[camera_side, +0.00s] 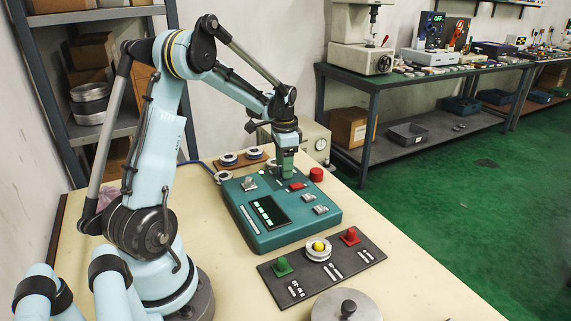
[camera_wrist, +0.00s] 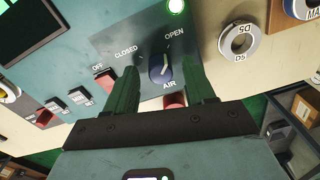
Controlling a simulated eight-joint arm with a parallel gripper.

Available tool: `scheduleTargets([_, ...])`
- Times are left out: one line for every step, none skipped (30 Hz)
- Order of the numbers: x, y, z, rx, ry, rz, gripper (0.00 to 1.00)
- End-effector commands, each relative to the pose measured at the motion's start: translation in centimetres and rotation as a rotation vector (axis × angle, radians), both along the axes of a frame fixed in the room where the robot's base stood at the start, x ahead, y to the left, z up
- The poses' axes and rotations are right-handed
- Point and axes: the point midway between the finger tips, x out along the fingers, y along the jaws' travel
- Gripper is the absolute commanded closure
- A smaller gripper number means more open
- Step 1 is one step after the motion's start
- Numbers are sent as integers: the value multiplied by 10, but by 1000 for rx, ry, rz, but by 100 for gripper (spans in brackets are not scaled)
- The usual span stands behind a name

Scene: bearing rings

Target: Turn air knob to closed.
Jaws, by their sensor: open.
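The air knob (camera_wrist: 161,72) is a round dark blue knob on a grey plate, marked AIR below it. CLOSED is printed to its upper left and OPEN to its upper right. Its white pointer mark points up the picture, nearer OPEN than CLOSED. My gripper (camera_wrist: 163,80) is open, with one green finger on each side of the knob; I cannot tell whether they touch it. In the side view my gripper (camera_side: 286,174) points down at the far part of the teal control panel (camera_side: 275,240), and it hides the knob there.
A red button (camera_side: 316,174), a red switch (camera_side: 297,187) and grey switches (camera_side: 320,210) are close by on the panel. A green lamp (camera_wrist: 176,6) is lit beyond the knob. A ring marked D5 (camera_wrist: 238,41) lies right of the panel. A dark button board (camera_side: 320,262) lies in front.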

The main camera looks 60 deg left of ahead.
Motion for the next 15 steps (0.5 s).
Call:
scheduleTargets([0, 0, 0, 0, 0, 0, 46])
scheduleTargets([0, 0, 0, 0, 0, 0, 46])
scheduleTargets([0, 0, 0, 0, 0, 0, 46])
scheduleTargets([0, 0, 0, 0, 0, 0, 47])
scheduleTargets([0, 0, 0, 0, 0, 0, 52])
scheduleTargets([0, 0, 0, 0, 0, 0, 58])
scheduleTargets([0, 0, 0, 0, 0, 0, 63])
scheduleTargets([0, 0, 0, 0, 0, 0, 67])
scheduleTargets([0, 0, 0, 0, 0, 0, 73])
scheduleTargets([0, 0, 0, 0, 0, 0, 78])
scheduleTargets([0, 0, 0, 0, 0, 0, 83])
scheduleTargets([0, 0, 0, 0, 0, 0, 89])
scheduleTargets([0, 0, 0, 0, 0, 0, 93])
scheduleTargets([0, 0, 0, 0, 0, 0, 98])
scheduleTargets([0, 0, 0, -1, 0, 0, 100])
